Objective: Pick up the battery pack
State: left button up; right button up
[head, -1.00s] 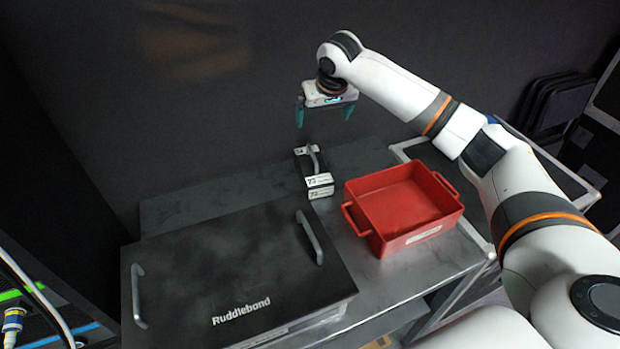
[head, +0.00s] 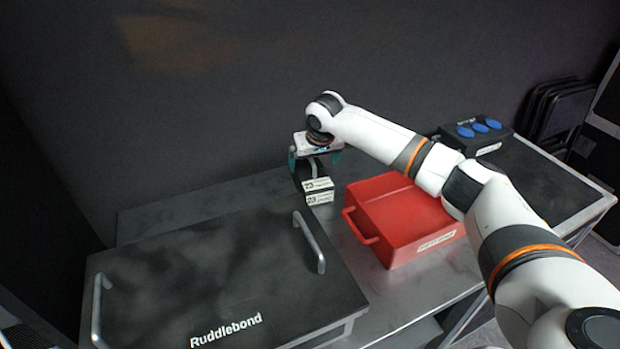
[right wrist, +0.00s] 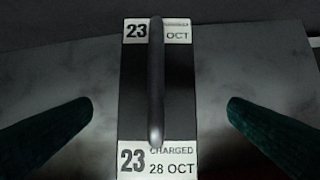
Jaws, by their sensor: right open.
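The battery pack (head: 319,191) is a dark box with white labels reading "23" and a handle on top. It stands on the table behind the red bin's left corner. In the right wrist view the battery pack (right wrist: 130,95) is seen from above, its dark handle (right wrist: 156,85) running along the middle. My right gripper (head: 317,170) is over the pack, partly hiding its top. Its green fingers are open, one on each side of the handle and pack in the right wrist view (right wrist: 157,118), with clear gaps. My left gripper is not in view.
A red bin (head: 395,262) stands right of the pack. A black case marked "Ruddlebond" (head: 220,285) with two metal handles lies in front to the left. A black box with blue round tops (head: 480,132) sits at the back right. A dark wall stands behind the table.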

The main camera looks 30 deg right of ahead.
aim_at(310, 168)
jog(key=x, duration=0.5)
jog(key=shift+w+f, duration=0.2)
jog(key=shift+w, duration=0.2)
jog(key=c, duration=1.8)
jog(key=shift+w+r, duration=0.1)
jog(key=shift+r, duration=0.1)
jog(key=shift+c, duration=0.6)
